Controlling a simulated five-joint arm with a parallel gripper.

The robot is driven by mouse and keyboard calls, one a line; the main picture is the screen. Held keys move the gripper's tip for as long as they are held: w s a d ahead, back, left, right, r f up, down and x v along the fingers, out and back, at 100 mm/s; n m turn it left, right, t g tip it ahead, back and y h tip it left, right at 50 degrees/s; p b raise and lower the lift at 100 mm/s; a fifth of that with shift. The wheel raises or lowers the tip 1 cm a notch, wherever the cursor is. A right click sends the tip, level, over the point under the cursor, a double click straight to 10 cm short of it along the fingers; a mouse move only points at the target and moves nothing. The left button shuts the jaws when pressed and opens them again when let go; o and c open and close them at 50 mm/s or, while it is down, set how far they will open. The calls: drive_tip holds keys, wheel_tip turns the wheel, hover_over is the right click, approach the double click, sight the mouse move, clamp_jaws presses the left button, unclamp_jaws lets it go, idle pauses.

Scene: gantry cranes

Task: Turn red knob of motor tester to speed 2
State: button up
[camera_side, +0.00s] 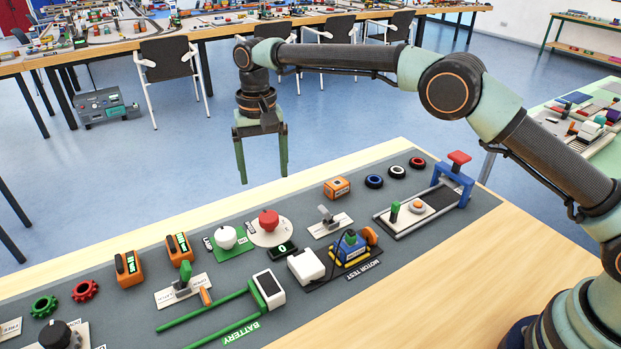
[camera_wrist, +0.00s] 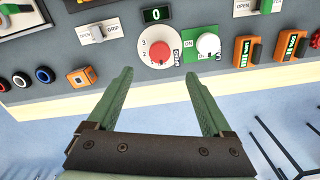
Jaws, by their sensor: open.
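The red knob (camera_side: 268,219) sits on a round white dial plate on the grey board. In the wrist view the red knob (camera_wrist: 159,52) shows between and beyond my fingertips, with numbers printed on the dial's left side. A small black display (camera_side: 281,250) beside the dial reads 0 in green; it also shows in the wrist view (camera_wrist: 152,15). The blue and yellow motor (camera_side: 350,248) stands nearby at the MOTOR TEST label. My gripper (camera_side: 263,178) is open and empty, fingers pointing down, above and apart from the board. It also shows in the wrist view (camera_wrist: 160,74).
A white knob on a green plate (camera_side: 226,237) stands close to the red knob. A grey lever switch (camera_side: 328,218) and an orange block (camera_side: 337,187) are on the other side. Orange blocks, coloured rings and a blue gantry (camera_side: 453,183) also occupy the board.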

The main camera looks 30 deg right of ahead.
sight(269, 217)
wheel_tip(269, 217, down, 12)
drive_tip(key=shift+r, duration=0.1)
idle(0.4)
clamp_jaws()
